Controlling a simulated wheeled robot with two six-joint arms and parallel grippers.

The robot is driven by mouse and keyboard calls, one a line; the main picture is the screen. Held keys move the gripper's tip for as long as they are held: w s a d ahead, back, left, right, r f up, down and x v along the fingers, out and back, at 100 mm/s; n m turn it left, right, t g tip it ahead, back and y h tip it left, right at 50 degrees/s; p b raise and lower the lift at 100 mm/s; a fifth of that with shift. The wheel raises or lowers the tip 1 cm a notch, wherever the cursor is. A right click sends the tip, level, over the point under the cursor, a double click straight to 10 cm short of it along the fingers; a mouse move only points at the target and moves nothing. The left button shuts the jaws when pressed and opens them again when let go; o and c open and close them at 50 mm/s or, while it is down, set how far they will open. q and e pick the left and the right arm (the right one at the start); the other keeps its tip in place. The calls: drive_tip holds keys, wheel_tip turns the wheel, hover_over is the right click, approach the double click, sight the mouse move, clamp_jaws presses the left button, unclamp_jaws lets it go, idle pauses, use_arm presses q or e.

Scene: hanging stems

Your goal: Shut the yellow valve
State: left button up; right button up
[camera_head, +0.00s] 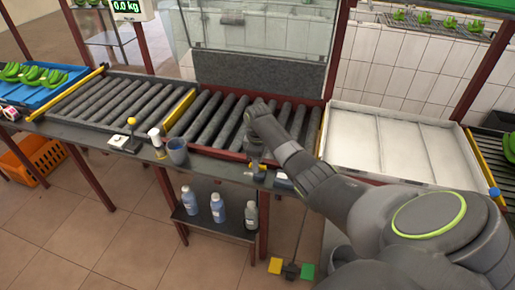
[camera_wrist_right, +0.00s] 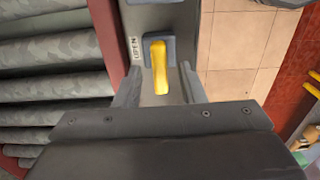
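The yellow valve (camera_wrist_right: 160,68) has a short yellow lever on a grey block, with an "OPEN" label (camera_wrist_right: 135,48) at its upper left in the right wrist view. The lever runs up and down in that picture. In the head view, a small yellow part of the valve (camera_head: 260,175) shows at the table's front edge under my right gripper (camera_head: 255,160). In the right wrist view, my right gripper (camera_wrist_right: 160,88) is open, one finger on each side of the lever's near end, with gaps visible on both sides. My left gripper is out of view.
Grey rollers (camera_head: 215,115) lie behind the valve, and a white tray (camera_head: 385,112) is to the right. Bottles (camera_head: 218,208) stand on the shelf below.

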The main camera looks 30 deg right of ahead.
wheel_tip(320, 180, up, 17)
drive_tip(key=p, duration=0.2)
idle(0.7)
